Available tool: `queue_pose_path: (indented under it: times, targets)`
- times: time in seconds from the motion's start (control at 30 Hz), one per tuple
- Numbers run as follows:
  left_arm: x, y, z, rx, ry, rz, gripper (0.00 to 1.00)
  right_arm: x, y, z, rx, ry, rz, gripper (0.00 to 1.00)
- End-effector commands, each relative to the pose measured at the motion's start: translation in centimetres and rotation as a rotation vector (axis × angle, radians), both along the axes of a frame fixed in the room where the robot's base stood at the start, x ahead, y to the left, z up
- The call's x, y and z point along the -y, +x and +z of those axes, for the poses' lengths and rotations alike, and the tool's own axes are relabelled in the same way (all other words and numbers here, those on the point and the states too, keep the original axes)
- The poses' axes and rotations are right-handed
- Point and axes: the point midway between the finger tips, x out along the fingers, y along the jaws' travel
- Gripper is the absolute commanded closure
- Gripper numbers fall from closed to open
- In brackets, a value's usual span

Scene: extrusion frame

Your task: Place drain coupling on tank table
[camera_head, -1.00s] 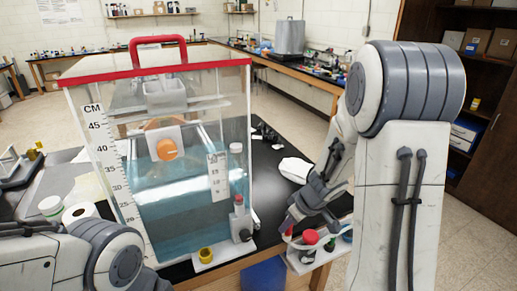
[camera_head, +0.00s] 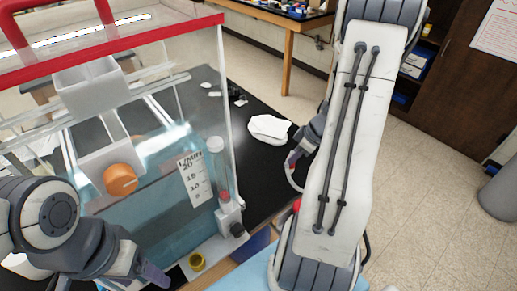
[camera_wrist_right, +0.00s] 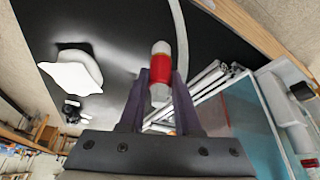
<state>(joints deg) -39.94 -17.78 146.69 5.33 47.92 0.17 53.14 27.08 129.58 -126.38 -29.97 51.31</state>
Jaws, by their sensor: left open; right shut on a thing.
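The drain coupling (camera_wrist_right: 160,75), a small fitting with a red band and pale ends, is between the fingers of my right gripper (camera_wrist_right: 160,92), which is shut on it. A pale hose runs from it in the right wrist view. In the head view my right gripper (camera_head: 299,156) is beside the right edge of the black tank table (camera_head: 255,170), partly hidden by my arm; the coupling is not clear there. The black tabletop (camera_wrist_right: 115,35) lies beneath in the wrist view. My left gripper (camera_head: 152,274) is open and empty near the tank's front.
The clear water tank (camera_head: 140,205) with a red rim fills the left. A crumpled white cloth (camera_head: 269,129) lies on the table. Bare tabletop lies between tank and cloth.

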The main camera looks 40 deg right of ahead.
Motion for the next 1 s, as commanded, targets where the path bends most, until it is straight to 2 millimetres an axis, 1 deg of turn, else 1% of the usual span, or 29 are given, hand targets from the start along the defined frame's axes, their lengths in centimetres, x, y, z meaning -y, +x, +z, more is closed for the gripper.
queue_pose_path:
  times: [0.03,0.2,0.3,0.37,0.47,0.6,0.7,0.8,1.0]
  targets:
    - [0.0,0.0,-0.3,0.000,0.000,0.000,0.29,-0.5,1.2,-1.0,-0.002,0.003,0.007,1.00]
    - [0.0,0.0,-0.7,0.000,0.000,0.000,0.29,-1.6,4.8,-3.2,-0.002,0.002,0.007,1.00]
    - [0.0,0.0,-0.8,0.000,0.000,-0.001,0.29,-2.0,6.3,-4.0,-0.002,0.001,0.004,1.00]
    - [0.0,0.0,-0.8,0.000,0.000,-0.001,0.29,-2.1,6.9,-4.2,0.000,0.001,0.003,1.00]
    - [0.0,0.0,-0.9,0.000,0.000,-0.001,0.29,-2.3,7.3,-4.7,-0.002,0.001,0.002,1.00]
    - [0.0,0.0,-2.0,0.000,0.000,-0.001,0.29,-2.3,7.3,-7.0,-0.003,0.002,0.000,1.00]
    - [0.0,0.0,-2.6,0.000,0.000,-0.001,0.29,-2.3,7.3,-8.2,-0.002,0.002,0.001,1.00]
    - [0.0,0.0,-2.6,0.000,0.000,-0.002,0.29,-2.3,7.3,-8.6,0.000,0.000,0.001,1.00]
    - [0.0,0.0,-2.5,0.000,0.000,-0.002,0.29,-2.3,7.3,-8.5,0.000,0.000,0.002,1.00]
